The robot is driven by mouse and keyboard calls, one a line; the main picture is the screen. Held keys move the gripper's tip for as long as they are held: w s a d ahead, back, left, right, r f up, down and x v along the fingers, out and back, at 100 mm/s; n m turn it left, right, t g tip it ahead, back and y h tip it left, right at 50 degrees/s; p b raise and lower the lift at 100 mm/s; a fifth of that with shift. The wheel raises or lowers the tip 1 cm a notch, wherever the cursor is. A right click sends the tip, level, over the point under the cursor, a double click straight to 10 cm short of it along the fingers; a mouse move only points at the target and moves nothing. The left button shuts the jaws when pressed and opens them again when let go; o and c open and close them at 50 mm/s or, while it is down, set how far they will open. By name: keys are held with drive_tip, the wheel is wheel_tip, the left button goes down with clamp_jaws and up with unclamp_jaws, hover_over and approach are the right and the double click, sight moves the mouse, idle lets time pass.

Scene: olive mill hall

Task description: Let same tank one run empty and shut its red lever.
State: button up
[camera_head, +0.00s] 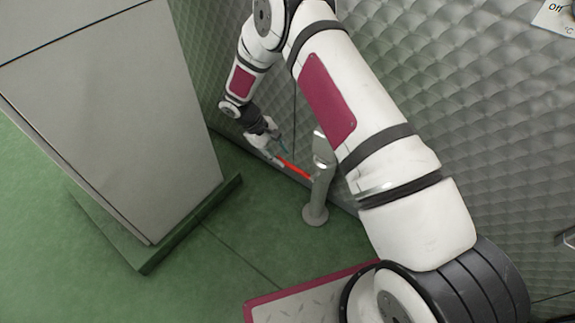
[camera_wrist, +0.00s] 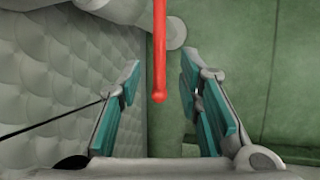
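The red lever (camera_head: 293,169) sticks out from a grey valve post (camera_head: 320,180) beside the quilted tank wall, in the head view. In the wrist view the red lever (camera_wrist: 159,60) reaches down between the two teal-padded fingers, its rounded tip free. My gripper (camera_head: 273,148) is at the lever's outer end in the head view. In the wrist view my gripper (camera_wrist: 157,90) is open, with a gap on both sides of the lever. The tank's outlet flow cannot be seen, and my arm hides part of the tank.
The quilted metal tank wall (camera_head: 480,120) stands close behind my arm and gripper. A tall grey cabinet (camera_head: 120,110) on a green plinth (camera_head: 190,225) stands at the left. Green floor (camera_head: 240,250) lies open between cabinet and post. A label (camera_head: 556,17) is at the top right.

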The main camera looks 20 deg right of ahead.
sight(290, 165)
drive_tip(key=shift+b+x, duration=0.7)
drive_tip(key=shift+x, duration=1.95)
clamp_jaws()
